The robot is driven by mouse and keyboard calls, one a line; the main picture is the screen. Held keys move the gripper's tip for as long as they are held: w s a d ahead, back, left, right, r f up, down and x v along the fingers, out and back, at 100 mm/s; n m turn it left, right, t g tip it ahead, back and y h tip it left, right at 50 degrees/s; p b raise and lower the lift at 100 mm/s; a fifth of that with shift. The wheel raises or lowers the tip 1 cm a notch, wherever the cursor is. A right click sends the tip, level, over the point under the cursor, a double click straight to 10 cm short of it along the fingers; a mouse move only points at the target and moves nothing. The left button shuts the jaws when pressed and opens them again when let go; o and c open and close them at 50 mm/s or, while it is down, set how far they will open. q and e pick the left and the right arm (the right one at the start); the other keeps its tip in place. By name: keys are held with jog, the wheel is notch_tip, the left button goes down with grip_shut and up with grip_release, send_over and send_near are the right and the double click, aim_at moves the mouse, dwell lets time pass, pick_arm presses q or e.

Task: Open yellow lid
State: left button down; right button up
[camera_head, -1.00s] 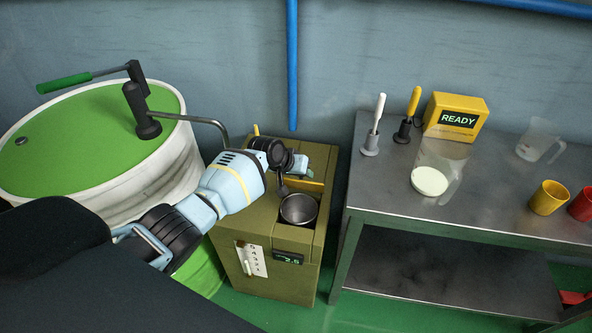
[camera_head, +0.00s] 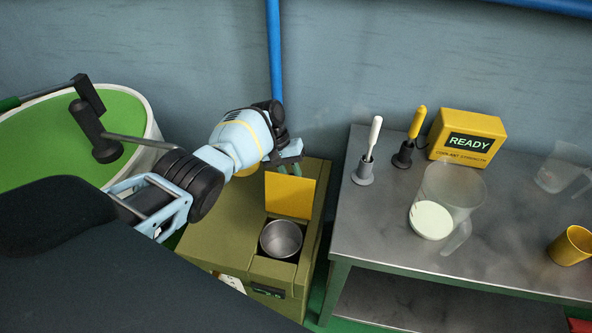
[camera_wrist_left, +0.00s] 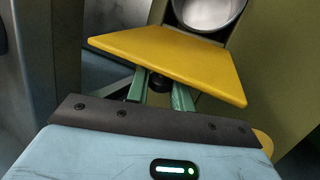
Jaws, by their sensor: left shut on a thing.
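The yellow lid (camera_head: 290,196) stands raised, roughly upright, on the olive cabinet (camera_head: 225,235). In front of it, the round metal bowl (camera_head: 282,239) in the cabinet top lies uncovered. My left gripper (camera_head: 289,166) is at the lid's upper back side, partly hidden by its own wrist. In the left wrist view, the green fingers (camera_wrist_left: 160,92) are shut on a small black knob (camera_wrist_left: 159,82) under the near edge of the yellow lid (camera_wrist_left: 180,62). The metal bowl (camera_wrist_left: 208,12) shows beyond the lid. My right gripper is not in view.
A white drum with a green top (camera_head: 50,140) and a pump stands at left. A blue pipe (camera_head: 274,60) runs down the wall behind. At right, a metal bench (camera_head: 385,235) holds a yellow READY box (camera_head: 468,137), two handled tools, a clear jug (camera_head: 450,190) and a yellow cup (camera_head: 570,246).

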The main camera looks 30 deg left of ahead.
pick_arm(q)
jog(key=shift+w+f, duration=0.1)
jog(key=shift+w, duration=0.15)
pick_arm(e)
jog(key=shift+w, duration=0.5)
pick_arm(q)
jog(key=shift+s, duration=0.1)
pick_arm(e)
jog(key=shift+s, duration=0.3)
pick_arm(q)
jog(key=c, duration=1.3)
grip_release()
jog(key=v, duration=0.7)
jog(key=shift+a+r+p, duration=0.2)
jog(key=shift+r+p, duration=0.1)
jog(key=shift+p, duration=0.15)
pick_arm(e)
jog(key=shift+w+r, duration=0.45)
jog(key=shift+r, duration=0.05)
